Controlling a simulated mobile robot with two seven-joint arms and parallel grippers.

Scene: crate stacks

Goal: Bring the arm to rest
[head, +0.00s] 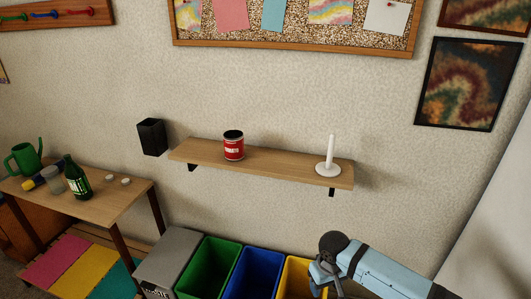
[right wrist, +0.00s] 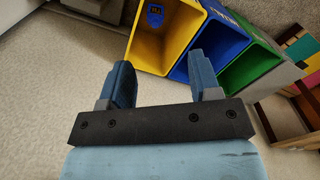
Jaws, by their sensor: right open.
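My right arm (head: 385,270) comes in from the lower right of the head view, with its light blue link angled up to a dark joint. My right gripper (head: 325,287) hangs below that joint, in front of the yellow bin (head: 298,270). In the right wrist view my right gripper (right wrist: 163,78) has its two blue fingers wide apart with nothing between them. The yellow bin (right wrist: 172,42) shows beyond the fingers, with a small blue item (right wrist: 155,15) inside it. My left gripper is not in view.
A blue bin (head: 255,268), a green bin (head: 210,262) and a grey box (head: 172,258) stand left of the yellow bin. A wall shelf (head: 275,165) above bears a red can (head: 234,147) and a white candle (head: 330,155). A wooden table (head: 110,200) stands at left.

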